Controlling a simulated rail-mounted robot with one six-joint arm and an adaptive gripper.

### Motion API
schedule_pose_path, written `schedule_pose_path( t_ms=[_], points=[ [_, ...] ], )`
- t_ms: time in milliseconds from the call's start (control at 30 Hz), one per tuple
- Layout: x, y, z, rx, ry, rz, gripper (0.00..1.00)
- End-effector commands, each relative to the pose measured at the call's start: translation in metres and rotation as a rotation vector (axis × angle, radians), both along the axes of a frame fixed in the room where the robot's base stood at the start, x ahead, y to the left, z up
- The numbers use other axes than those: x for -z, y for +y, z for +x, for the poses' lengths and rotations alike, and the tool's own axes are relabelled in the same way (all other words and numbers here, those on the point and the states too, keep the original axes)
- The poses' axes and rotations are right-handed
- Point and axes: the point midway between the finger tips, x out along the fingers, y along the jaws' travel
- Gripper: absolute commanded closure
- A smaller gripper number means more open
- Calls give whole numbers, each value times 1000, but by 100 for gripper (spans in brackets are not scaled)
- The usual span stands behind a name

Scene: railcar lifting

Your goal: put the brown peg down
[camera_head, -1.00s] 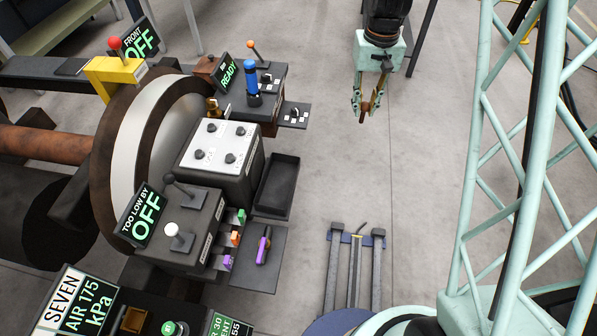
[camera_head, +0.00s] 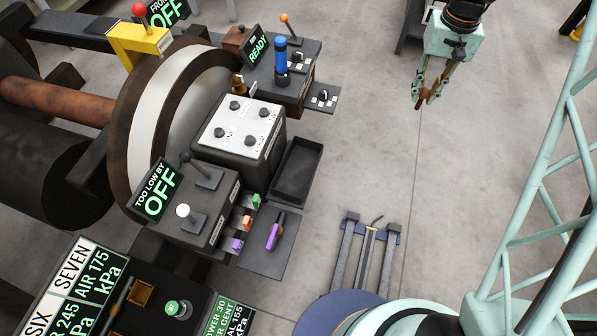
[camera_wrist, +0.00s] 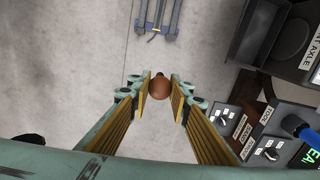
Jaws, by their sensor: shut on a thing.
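The brown peg (camera_wrist: 158,87) is between the pads of my gripper (camera_wrist: 160,90) in the wrist view, seen end-on with a rounded head. In the head view my gripper (camera_head: 428,95) is at the upper right, pointing down, with the peg (camera_head: 421,102) between its fingertips. The peg is held in the air over the grey floor, to the right of the machine and apart from it. Most of the peg's length is hidden by the fingers.
An empty black tray (camera_head: 297,171) sits beside the white-topped box (camera_head: 238,133). A shelf (camera_head: 262,256) holds a purple tool (camera_head: 274,232). A small switch ledge (camera_head: 321,98) juts out toward my gripper. Floor rails (camera_head: 366,256) lie in front. The floor between is clear.

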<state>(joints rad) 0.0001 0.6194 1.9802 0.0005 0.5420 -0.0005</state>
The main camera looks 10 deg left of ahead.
Motion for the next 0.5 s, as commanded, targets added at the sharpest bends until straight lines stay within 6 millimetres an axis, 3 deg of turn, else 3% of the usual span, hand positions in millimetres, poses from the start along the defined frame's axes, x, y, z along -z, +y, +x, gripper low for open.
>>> schedule_pose_path(
  t_ms=[267,500],
  points=[
    [6,12,0,7,0,0,93],
    [25,49,-4,40,2,0,93]
  ],
)
